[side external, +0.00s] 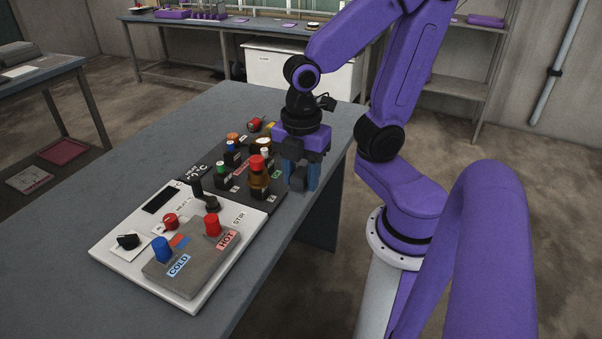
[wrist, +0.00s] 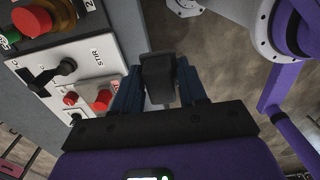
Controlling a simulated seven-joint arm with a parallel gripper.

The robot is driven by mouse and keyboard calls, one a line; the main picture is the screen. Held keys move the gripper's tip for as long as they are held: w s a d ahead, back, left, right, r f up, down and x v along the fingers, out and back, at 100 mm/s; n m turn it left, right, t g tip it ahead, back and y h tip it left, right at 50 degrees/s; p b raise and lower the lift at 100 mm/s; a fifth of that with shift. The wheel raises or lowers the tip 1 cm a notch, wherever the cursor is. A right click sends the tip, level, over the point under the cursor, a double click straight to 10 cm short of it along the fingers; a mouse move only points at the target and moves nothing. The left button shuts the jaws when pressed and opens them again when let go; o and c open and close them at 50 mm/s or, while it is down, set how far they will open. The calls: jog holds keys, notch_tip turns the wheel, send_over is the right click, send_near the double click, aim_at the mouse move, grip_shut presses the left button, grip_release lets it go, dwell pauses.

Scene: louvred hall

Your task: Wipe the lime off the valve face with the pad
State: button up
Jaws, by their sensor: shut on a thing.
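My gripper (side external: 303,178) is shut on a dark grey block, which looks like the pad (side external: 297,177). In the wrist view the pad (wrist: 158,78) sits between the blue fingers. The wrist view shows the panel (wrist: 92,47) at left.
A black lever (side external: 207,197) stands up from the panel. The grey table (side external: 85,202) is clear at left.

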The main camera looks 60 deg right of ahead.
jog(key=w+d+r+m, duration=0.2)
jog(key=w+d+m, duration=0.1)
jog(key=w, duration=0.8)
jog(key=m, duration=0.6)
send_over(266, 137)
jog(key=d, duration=0.2)
notch_tip(266, 137, down, 5)
jog(key=shift+s+a+f, duration=0.1)
jog(key=shift+a+f, duration=0.1)
jog(key=shift+f, duration=1.55)
jog(key=shift+s+a+f, duration=0.1)
jog(key=shift+a+f, duration=0.05)
jog(key=shift+f, duration=1.6)
jog(key=shift+w+a+f, duration=0.1)
jog(key=shift+a+f, duration=0.25)
jog(key=shift+a, duration=0.35)
jog(key=shift+c, duration=0.4)
jog(key=shift+a, duration=2.4)
jog(key=shift+d, duration=2.95)
jog(key=shift+d+r, duration=0.2)
jog(key=shift+d, duration=0.05)
notch_tip(266, 137, up, 8)
